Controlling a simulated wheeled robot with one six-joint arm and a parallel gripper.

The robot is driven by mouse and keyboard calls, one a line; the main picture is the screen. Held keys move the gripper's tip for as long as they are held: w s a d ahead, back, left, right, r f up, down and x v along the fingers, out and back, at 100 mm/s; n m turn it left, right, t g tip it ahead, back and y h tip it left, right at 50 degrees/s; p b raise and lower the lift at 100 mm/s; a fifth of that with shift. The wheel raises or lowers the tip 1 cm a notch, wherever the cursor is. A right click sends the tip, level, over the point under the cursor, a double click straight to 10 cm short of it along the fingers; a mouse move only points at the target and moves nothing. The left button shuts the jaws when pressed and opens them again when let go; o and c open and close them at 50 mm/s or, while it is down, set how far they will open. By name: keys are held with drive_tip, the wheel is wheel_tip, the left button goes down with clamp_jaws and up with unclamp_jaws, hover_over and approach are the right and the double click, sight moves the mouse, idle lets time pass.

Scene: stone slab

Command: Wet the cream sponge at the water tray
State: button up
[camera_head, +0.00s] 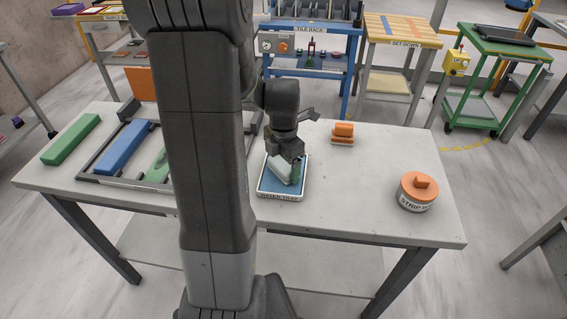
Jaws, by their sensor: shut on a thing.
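The water tray (280,195) is a shallow white-rimmed tray with a blue inside, standing on the stone-topped table right of my arm. The cream sponge (280,170) is a pale block inside the tray's outline, low over or on the blue. My gripper (290,160) points down over the tray and is shut on the sponge. A small dark green part shows at the sponge's right side; I cannot tell what it belongs to. The fingertips are partly hidden, and I cannot tell whether the sponge touches the tray floor.
An orange block-like thing (343,132) stands behind the tray, and a round orange-lidded tub (416,192) stands to the right. Green (71,139) and blue (122,147) bars lie at left, the blue one in a dark frame.

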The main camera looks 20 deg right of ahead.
sight(284, 162)
wheel_tip(284, 162, up, 7)
drive_tip(key=p, duration=0.5)
drive_tip(key=shift+p, duration=0.3)
drive_tip(key=shift+f, duration=0.1)
idle(0.7)
